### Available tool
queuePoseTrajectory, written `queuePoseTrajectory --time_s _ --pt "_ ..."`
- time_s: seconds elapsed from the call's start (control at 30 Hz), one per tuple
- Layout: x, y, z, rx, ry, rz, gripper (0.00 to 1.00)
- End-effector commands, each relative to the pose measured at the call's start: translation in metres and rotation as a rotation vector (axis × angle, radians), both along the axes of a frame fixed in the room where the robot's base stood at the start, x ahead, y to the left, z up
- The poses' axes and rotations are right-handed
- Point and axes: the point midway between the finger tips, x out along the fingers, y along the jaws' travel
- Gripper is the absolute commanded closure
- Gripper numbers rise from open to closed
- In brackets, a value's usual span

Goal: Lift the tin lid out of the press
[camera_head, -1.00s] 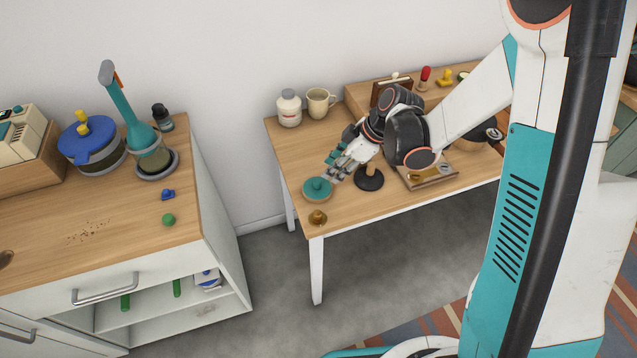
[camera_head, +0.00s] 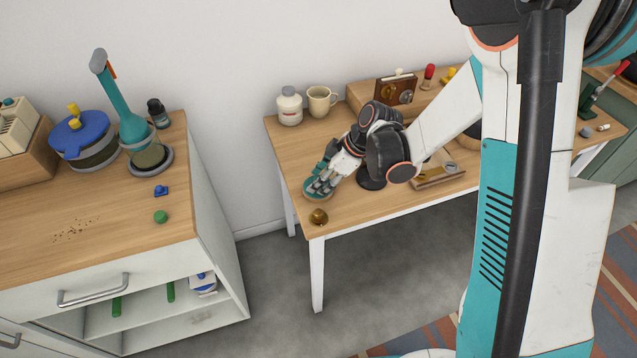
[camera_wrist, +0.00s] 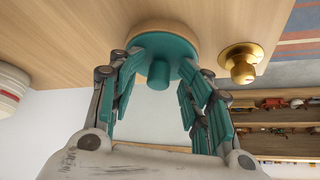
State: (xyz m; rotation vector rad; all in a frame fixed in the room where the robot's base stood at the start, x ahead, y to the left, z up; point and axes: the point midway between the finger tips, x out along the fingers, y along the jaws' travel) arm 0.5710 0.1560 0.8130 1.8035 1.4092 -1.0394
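A round teal lid-like disc with a knob (camera_wrist: 158,74) sits on a pale wooden round base (camera_wrist: 196,28) at the table's left front corner. In the head view the teal piece (camera_head: 311,193) is mostly hidden by my gripper (camera_head: 321,182). In the wrist view my gripper (camera_wrist: 158,82) is open, its teal-padded fingers on both sides of the knob with gaps visible. I cannot tell whether the fingertips touch the disc. Which thing is the press is not clear from the frames.
A brass knob-shaped piece (camera_head: 319,216) stands close by at the table's front edge. A white bottle (camera_head: 289,106) and a beige mug (camera_head: 321,101) stand behind. A wooden tray (camera_head: 440,172) lies to the right. The left counter (camera_head: 100,205) is separated by a floor gap.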

Motion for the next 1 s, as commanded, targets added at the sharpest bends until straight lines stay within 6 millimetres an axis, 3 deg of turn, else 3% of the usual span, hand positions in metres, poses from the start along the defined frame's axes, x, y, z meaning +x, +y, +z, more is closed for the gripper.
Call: queuePoseTrajectory --time_s 0.03,0.07,0.17,0.3,0.47,0.5,1.0 --pt "-0.0008 0.0002 -0.0028 -0.003 0.001 0.003 0.68" --pt "-0.0008 0.0001 -0.0028 -0.004 0.002 0.003 0.59" --pt "-0.0008 0.0 -0.0029 -0.004 0.002 0.003 0.82" --pt "-0.0011 -0.0002 -0.003 -0.004 0.002 0.003 0.95" --pt "-0.0014 -0.0004 -0.0035 -0.005 0.003 0.003 0.96" --pt "-0.0016 -0.0005 -0.0035 -0.005 0.003 0.003 1.0" --pt "-0.0025 -0.0003 0.0028 -0.005 0.005 0.004 1.0"
